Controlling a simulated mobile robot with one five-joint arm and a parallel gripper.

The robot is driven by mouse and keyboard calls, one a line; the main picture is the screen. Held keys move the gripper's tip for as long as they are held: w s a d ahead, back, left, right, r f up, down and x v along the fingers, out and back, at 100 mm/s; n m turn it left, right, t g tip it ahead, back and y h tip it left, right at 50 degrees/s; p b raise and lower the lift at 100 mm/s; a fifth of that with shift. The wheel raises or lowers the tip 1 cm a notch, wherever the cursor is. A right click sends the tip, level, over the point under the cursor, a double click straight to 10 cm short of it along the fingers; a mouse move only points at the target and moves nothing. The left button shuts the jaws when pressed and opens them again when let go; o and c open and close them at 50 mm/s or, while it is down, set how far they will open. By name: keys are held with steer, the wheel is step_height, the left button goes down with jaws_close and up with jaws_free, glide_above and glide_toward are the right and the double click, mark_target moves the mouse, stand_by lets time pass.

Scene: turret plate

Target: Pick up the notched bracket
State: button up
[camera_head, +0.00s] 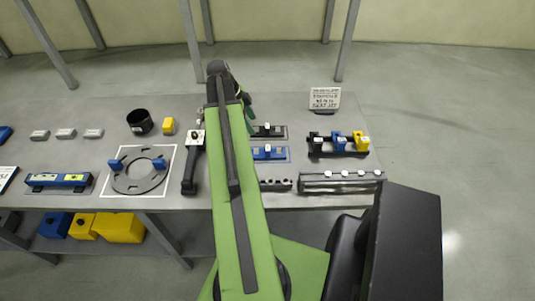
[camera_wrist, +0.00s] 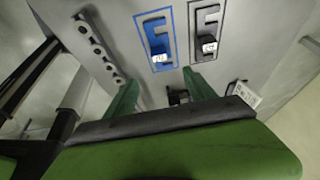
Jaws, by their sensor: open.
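Two notched, E-like brackets lie in outlined frames on the table, one blue (camera_head: 263,153) and one dark (camera_head: 264,131); I cannot tell which the task means. The blue one (camera_wrist: 157,38) and the dark one (camera_wrist: 207,32) also show in the wrist view, each with a small white-topped block on it. My arm hides part of their left side in the head view. My gripper (camera_wrist: 160,92) is open, its two green fingers apart, and neither bracket is between them. In the head view my gripper (camera_head: 246,112) is partly hidden behind my arm, near the dark bracket.
A dark bar with several holes (camera_head: 276,184) lies in front of the brackets. Right of them are a rack with blue and yellow blocks (camera_head: 338,144), a grey rail (camera_head: 340,183) and a sign (camera_head: 325,98). A ring plate (camera_head: 139,182) and black cup (camera_head: 140,122) lie left.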

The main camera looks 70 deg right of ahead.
mark_target(267, 148)
steer(key=b+x, duration=1.1)
steer(key=x, duration=0.1)
steer(key=shift+w+f+b, duration=0.1)
steer(key=shift+f+b, duration=0.15)
steer(key=shift+b, duration=0.05)
steer(key=shift+r, duration=0.1)
steer(key=b+x, duration=0.5)
steer(key=shift+f, duration=0.25)
steer(key=shift+s+r, duration=0.2)
jaws_close()
